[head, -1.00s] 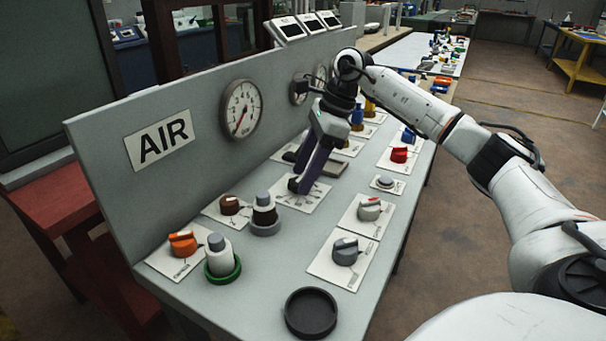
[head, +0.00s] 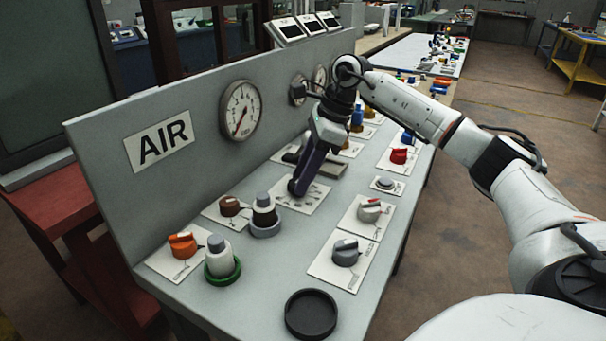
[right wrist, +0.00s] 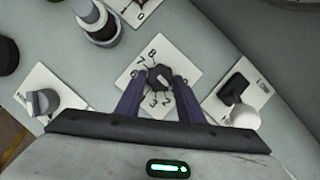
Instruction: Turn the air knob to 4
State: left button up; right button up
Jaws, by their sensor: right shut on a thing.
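The air knob (right wrist: 160,77) is a small black knob on a white plate (right wrist: 137,72) with numbers around it. In the right wrist view 8, 7, 3 and 2 can be read; the lower part of the scale is partly covered by the fingers. My right gripper (head: 297,187) reaches down to this plate, and its two dark fingers are shut on either side of the knob. In the head view the fingers hide the knob. I cannot tell which number it points to. My left gripper is not in view.
The AIR sign (head: 159,140) and a round gauge (head: 241,110) are on the upright panel. A black-and-grey button post (head: 264,214), a brown knob (head: 229,206), an orange knob (head: 182,244) and grey knobs (head: 346,252) stand close by. A black round dish (head: 311,314) is at the front.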

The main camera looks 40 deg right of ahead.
jog(key=m, duration=0.1)
jog(key=m+h, duration=0.1)
jog(key=m, duration=0.1)
jog(key=m+t, duration=0.1)
jog(key=shift+s+a+m+h+p, duration=0.2)
jog(key=shift+a+m+h+p, duration=0.1)
jog(key=shift+m, duration=0.1)
jog(key=m+h, duration=0.1)
jog(key=m, duration=0.2)
jog(key=shift+a+t, duration=0.15)
jog(key=shift+t, duration=0.15)
jog(key=m, duration=0.2)
jog(key=m+h, duration=0.1)
jog(key=m, duration=0.1)
jog(key=m+h, duration=0.1)
jog(key=shift+a+m+p, duration=0.3)
jog(key=shift+m, duration=0.1)
jog(key=shift+w+a+m+g+h, duration=0.1)
jog(key=shift+m+g+h, duration=0.5)
jog(key=shift+m, duration=1.1)
jog(key=shift+h, duration=0.3)
jog(key=o, duration=1.1)
jog(key=shift+c, duration=0.2)
